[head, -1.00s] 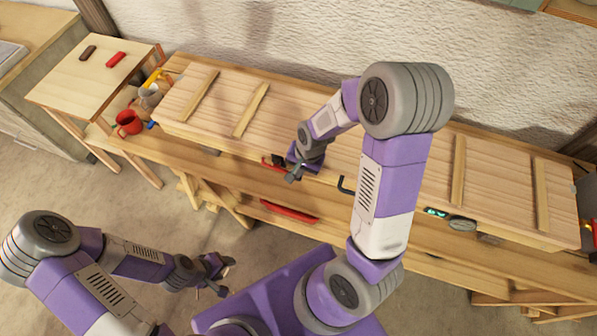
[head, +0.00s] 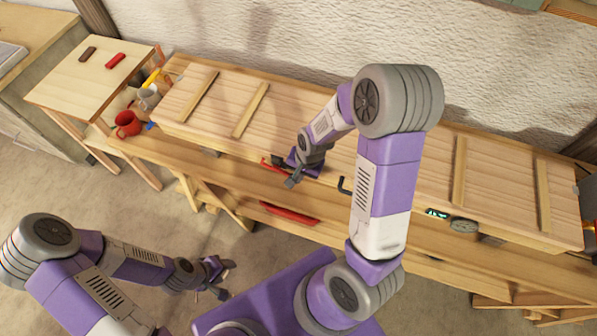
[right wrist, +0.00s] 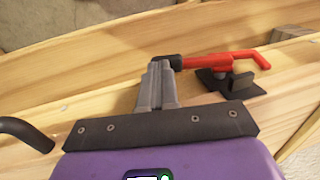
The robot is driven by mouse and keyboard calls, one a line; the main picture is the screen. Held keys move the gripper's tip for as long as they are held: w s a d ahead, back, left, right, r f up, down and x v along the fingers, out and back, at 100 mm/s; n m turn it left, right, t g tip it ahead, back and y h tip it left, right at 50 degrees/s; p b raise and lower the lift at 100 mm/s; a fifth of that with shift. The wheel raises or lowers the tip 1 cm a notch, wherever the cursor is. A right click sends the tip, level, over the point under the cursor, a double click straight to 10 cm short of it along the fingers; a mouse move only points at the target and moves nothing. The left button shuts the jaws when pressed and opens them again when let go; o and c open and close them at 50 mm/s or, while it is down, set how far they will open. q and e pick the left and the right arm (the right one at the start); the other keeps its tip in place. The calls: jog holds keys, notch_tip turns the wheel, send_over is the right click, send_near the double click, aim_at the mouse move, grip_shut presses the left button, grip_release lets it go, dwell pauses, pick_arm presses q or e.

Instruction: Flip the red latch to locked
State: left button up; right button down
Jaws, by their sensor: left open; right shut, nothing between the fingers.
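The red latch (right wrist: 225,62) is a red bar with a bent end, on a black bracket (right wrist: 232,84) on the pale wood in the right wrist view. In the head view the latch (head: 270,165) shows as a small red piece at the front edge of the wooden chest, partly hidden by my right gripper. My right gripper (head: 291,183) is shut and empty; in the right wrist view its fingertips (right wrist: 163,64) overlap the latch's dark left end. I cannot tell whether they touch it. My left gripper (head: 222,276) is open and empty, low over the floor.
The long slatted chest lid (head: 210,98) lies on a workbench. A black handle (head: 346,187) is right of the latch; a red bar (head: 290,212) is below. A red mug (head: 127,123) stands at left.

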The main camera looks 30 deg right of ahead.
jog(key=shift+r, duration=0.1)
jog(key=s+d+r+p, duration=0.1)
jog(key=r+p, duration=0.1)
jog(key=r, duration=0.4)
jog(key=s+d+r+p, duration=0.1)
jog(key=s+r+p, duration=0.1)
jog(key=r, duration=0.5)
jog(key=shift+d+p, duration=0.4)
jog(key=shift+p, duration=0.15)
jog(key=shift+s, duration=0.1)
